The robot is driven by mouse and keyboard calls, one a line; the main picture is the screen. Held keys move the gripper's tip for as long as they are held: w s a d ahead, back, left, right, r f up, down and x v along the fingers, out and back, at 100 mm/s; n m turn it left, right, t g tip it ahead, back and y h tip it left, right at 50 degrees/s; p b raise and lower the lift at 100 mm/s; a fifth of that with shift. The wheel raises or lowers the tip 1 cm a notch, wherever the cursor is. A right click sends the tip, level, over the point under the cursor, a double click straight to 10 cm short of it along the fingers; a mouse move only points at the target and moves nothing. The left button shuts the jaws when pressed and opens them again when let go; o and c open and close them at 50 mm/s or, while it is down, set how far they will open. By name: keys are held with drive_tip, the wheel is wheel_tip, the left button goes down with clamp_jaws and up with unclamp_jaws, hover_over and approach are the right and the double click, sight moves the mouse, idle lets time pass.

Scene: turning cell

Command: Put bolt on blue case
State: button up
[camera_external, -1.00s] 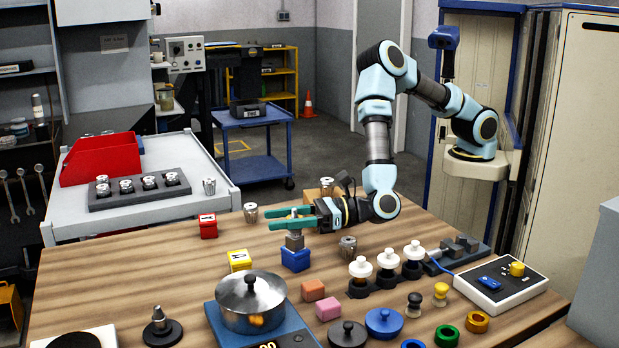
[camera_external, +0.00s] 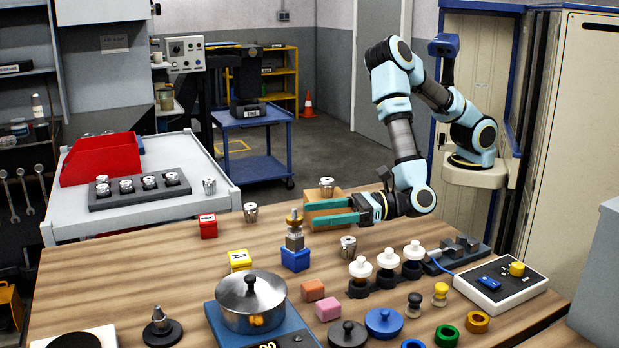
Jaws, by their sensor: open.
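The blue case (camera_external: 295,261) is a small blue block on the wooden table. A grey bolt-like piece with a brassy top (camera_external: 294,232) stands upright on it; I take this to be the bolt. My gripper (camera_external: 309,214) has green fingers, is level with the upper part of this piece and lies just to its right. The fingers are open, empty and appear apart from it. The contact between the piece and the case looks close, but its details are too small to tell.
A wooden block (camera_external: 338,194) with a metal part on it stands behind my gripper. A silver pot (camera_external: 251,302) sits on a scale in front. Red (camera_external: 208,226) and yellow (camera_external: 239,260) blocks are to the left. White-topped pieces (camera_external: 388,259) stand at the right.

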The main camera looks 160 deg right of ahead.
drive_tip(key=shift+v, duration=1.6)
